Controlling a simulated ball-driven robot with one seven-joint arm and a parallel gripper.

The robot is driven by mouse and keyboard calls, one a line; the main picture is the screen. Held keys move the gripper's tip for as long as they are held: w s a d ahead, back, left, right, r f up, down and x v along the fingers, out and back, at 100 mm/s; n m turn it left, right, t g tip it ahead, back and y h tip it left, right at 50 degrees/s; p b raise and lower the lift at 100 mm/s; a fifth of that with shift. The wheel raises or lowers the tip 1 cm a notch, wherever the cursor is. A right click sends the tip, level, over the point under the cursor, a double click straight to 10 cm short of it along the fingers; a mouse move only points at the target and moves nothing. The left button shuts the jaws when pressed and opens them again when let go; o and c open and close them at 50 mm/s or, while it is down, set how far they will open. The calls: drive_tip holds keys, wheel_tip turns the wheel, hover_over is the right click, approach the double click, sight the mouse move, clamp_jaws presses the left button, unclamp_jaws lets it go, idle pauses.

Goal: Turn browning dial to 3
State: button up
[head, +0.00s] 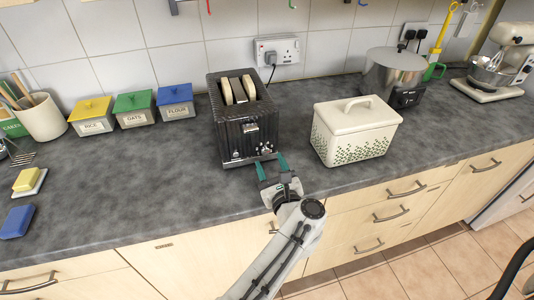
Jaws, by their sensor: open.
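A black toaster (232,132) stands on the dark worktop with two slices of bread (239,91) in its slots. Its front has a lever and small controls; the browning dial (254,133) seems to be on this face, but it is too small to read its setting. My gripper (270,166) has teal fingertips and is open. It is low in front of the toaster's front face, near the counter's front edge, with nothing between the fingers. I cannot tell whether a fingertip touches the toaster.
A cream bread bin (354,130) stands close to the right of my gripper. Canisters (134,108) line the left. A pot (393,70) and a mixer (502,65) stand farther right.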

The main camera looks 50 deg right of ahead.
sight(266, 153)
drive_tip(key=shift+x, duration=1.8)
drive_tip(key=shift+c, duration=0.3)
clamp_jaws()
